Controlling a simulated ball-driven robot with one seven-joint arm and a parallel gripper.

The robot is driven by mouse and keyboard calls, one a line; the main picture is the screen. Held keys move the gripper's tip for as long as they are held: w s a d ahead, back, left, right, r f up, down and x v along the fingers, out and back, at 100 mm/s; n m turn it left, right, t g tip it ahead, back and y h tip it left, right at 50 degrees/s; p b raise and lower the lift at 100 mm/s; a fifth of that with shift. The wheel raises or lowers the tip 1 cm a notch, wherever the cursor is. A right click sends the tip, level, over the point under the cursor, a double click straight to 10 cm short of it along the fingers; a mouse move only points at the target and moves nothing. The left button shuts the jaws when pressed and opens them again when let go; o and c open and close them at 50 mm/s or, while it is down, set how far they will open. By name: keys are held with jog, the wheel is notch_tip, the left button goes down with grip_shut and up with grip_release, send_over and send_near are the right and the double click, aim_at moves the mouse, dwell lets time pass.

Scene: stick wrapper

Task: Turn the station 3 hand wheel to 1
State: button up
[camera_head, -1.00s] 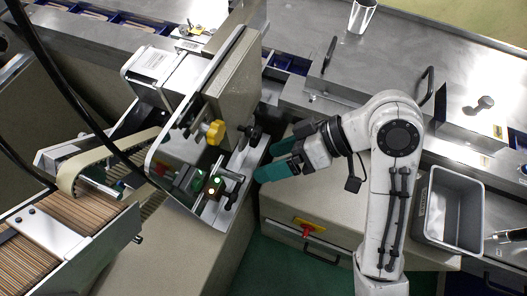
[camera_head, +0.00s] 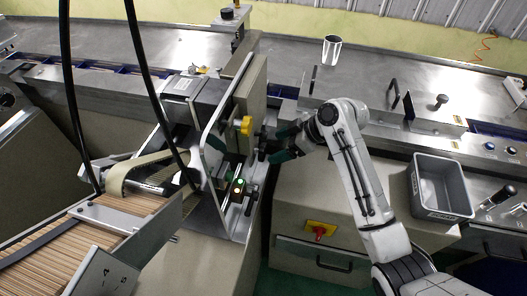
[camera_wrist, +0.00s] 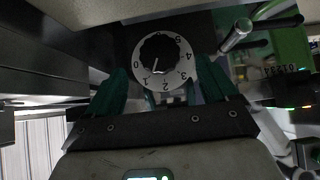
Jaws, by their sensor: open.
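In the wrist view a black knob, taken as the hand wheel (camera_wrist: 159,52), sits on a pale round dial marked 0 to 5. A small white line on the knob points down, near 1; I cannot tell exactly where. My gripper (camera_wrist: 165,88) is open, with one green finger to the left of the dial and one to the right. The knob lies between and just beyond the fingertips, and contact is not clear. In the head view my gripper (camera_head: 283,146) is at the right side of the wrapper station; the dial face is not readable there.
A yellow knob (camera_head: 246,125) and a small box with lit lamps (camera_head: 238,188) are close to the left of my gripper. A metal rod (camera_wrist: 236,35) juts out beside the dial. A grey bin (camera_head: 440,212) stands at the right.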

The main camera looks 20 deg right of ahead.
aim_at(265, 152)
jog(key=x, duration=0.6)
jog(key=c, duration=1.1)
